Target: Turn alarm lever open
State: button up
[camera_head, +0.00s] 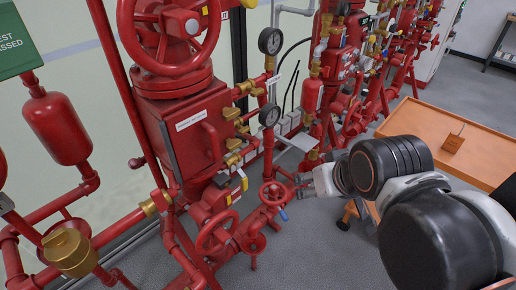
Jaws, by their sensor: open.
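My gripper (305,184) is open at the middle of the camera_head view, at the end of my black and white arm. It is just right of the small red handwheel (274,193) on the lower pipework. A blue-tipped part (283,214) shows just below that handwheel. Yellow lever handles (244,181) show left of it by the red valve box. I cannot tell which of these is the alarm lever. The gap between my fingers is too small to see clearly, and I see nothing held. I cannot tell whether the fingertips touch the handwheel.
A red valve assembly (185,130) with a large handwheel stands at the left. Two gauges (270,41) hang above my gripper's area. More red pipework stands behind. An orange-topped table (405,118) is at the right, behind my arm. Grey floor (320,250) is open at the bottom.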

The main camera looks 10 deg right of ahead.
aim_at(157, 196)
jog(key=k+u, duration=0.1)
jog(key=u, duration=0.7)
jog(key=k+u, duration=0.15)
jog(key=u, duration=0.25)
